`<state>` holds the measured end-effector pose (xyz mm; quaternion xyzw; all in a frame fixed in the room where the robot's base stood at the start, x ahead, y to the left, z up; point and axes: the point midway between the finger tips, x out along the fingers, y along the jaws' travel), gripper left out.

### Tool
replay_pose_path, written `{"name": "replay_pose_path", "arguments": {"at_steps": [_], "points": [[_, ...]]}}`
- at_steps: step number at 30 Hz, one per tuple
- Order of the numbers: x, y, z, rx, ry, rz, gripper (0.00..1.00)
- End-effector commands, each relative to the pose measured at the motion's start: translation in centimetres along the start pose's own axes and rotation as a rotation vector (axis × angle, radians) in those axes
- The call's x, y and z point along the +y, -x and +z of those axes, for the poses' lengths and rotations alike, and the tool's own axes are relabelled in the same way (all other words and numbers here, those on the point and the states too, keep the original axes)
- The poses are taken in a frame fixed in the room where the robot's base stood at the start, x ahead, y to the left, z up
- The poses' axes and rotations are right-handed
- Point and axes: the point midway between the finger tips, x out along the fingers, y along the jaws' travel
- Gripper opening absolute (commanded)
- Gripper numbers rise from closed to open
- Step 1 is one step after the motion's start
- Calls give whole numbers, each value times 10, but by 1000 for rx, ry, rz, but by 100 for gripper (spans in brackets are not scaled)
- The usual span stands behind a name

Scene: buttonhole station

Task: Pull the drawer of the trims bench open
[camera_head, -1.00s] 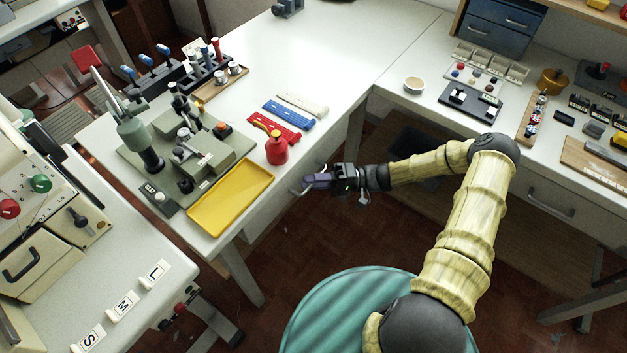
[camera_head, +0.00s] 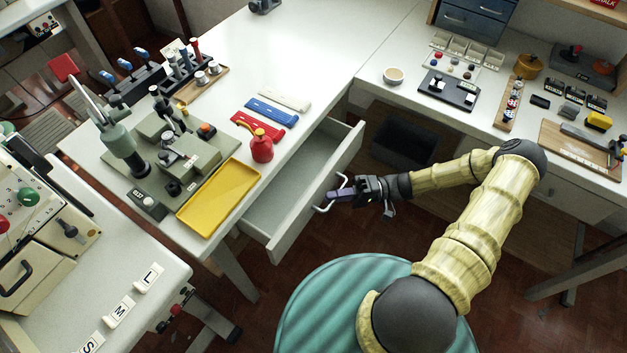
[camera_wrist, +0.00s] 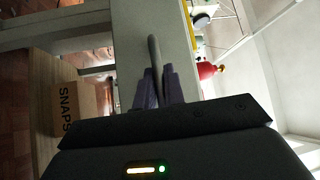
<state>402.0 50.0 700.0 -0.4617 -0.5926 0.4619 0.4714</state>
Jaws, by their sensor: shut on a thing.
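The trims bench (camera_head: 318,60) has its drawer (camera_head: 325,174) pulled well out, and the inside of the drawer shows bare and pale grey. My gripper (camera_head: 338,196) is at the drawer's front, shut on the drawer handle (camera_head: 322,208). In the wrist view the purple fingers (camera_wrist: 158,88) close around the grey curved handle (camera_wrist: 153,50), with the drawer front (camera_wrist: 133,40) beside it.
A yellow tray (camera_head: 219,197), a red bottle (camera_head: 261,148) and red, blue and white strips lie on the bench above the drawer. A teal round seat (camera_head: 330,300) stands in front. A box marked SNAPS (camera_wrist: 75,108) shows in the wrist view.

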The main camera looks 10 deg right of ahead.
Motion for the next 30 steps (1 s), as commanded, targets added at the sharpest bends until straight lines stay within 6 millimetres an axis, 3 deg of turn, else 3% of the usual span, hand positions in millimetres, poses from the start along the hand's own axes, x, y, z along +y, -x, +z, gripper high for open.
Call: {"name": "replay_pose_path", "arguments": {"at_steps": [6,12,27,28,30], "points": [[-12,44,44,5,-2,3,0],[-18,69,69,1,-2,2,0],[-20,78,78,-3,-1,2,0],[-20,78,78,-3,-1,1,17],[-20,78,78,-2,-1,1,30]]}}
